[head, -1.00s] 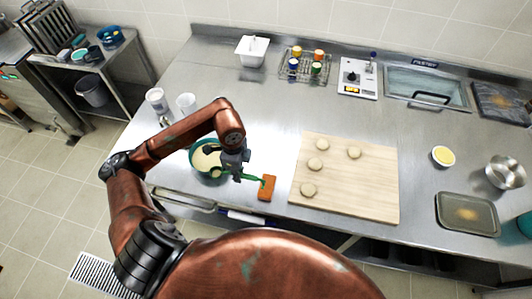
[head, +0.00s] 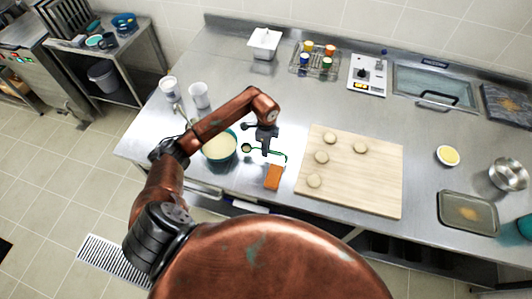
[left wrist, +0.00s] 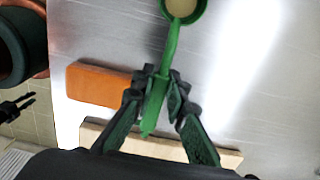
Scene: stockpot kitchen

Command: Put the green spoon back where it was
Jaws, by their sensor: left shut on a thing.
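The green spoon (head: 279,153) is held level in the air to the right of the teal bowl (head: 236,150) of cream batter. My left gripper (head: 266,149) is shut on its handle. In the left wrist view the spoon (left wrist: 168,52) runs between the fingertips of the gripper (left wrist: 158,82), and its round scoop at the top edge shows pale batter-coloured contents. An orange block (head: 273,177) lies on the counter just below the spoon in the head view; it also shows in the left wrist view (left wrist: 98,85). My right gripper is not clearly seen; a dark forked part at the left wrist view's left edge may be it.
A wooden board (head: 365,185) with several dough rounds lies to the right. Two white cups (head: 199,96) stand behind the bowl. A spice rack (head: 315,64), a scale (head: 367,76) and a sink (head: 435,88) line the back. The counter behind the gripper is clear.

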